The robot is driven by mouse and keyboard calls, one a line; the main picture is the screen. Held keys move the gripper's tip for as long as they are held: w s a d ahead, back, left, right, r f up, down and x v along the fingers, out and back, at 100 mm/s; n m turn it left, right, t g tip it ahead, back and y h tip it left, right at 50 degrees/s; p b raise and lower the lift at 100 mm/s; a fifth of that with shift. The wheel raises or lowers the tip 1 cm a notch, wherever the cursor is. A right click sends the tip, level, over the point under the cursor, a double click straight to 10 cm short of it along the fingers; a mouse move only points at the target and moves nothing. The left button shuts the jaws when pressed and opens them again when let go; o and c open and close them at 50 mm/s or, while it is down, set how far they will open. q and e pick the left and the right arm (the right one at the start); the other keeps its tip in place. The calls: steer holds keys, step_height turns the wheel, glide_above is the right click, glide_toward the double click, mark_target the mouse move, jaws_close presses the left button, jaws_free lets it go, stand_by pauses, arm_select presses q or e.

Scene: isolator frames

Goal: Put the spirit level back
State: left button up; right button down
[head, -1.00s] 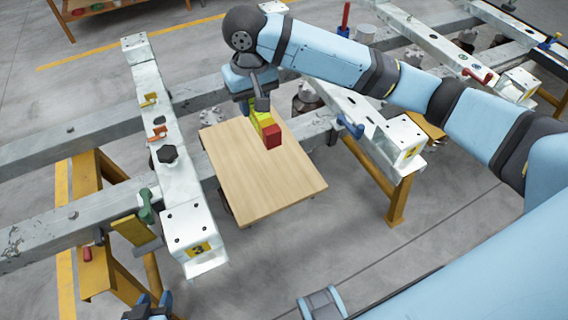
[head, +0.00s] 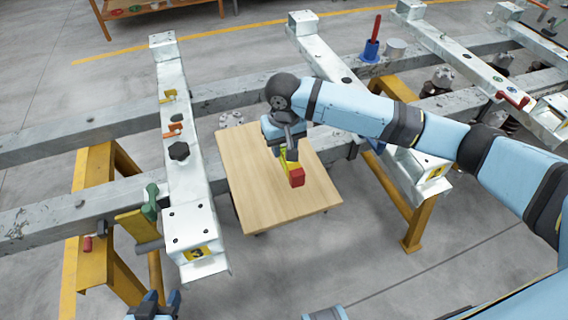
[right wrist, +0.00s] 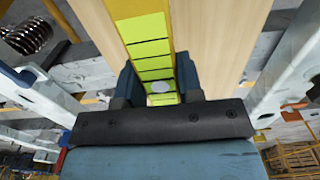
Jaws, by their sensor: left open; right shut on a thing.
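The spirit level (head: 294,173) is yellow-green with a red end. My right gripper (head: 287,153) is shut on it and holds it over the wooden board (head: 262,205). In the right wrist view the level's yellow-green face (right wrist: 150,50) runs between the two fingers of my right gripper (right wrist: 161,88). I cannot tell whether the level touches the board. My left gripper (head: 155,305) is at the bottom edge of the head view, open and empty, partly cut off.
A white crossbeam marked 3 (head: 185,190) stands left of the board, with a black knob (head: 179,151) and a green clamp (head: 151,203). Another white beam (head: 330,68) is to the right. A blue holder with a red handle (head: 372,50) stands behind. Grey rails run across.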

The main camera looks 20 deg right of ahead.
step_height(320, 180, down, 6)
steer(key=shift+f+b, duration=0.1)
steer(key=shift+b, duration=0.5)
steer(key=c, duration=0.8)
jaws_free()
steer(key=shift+f, duration=0.15)
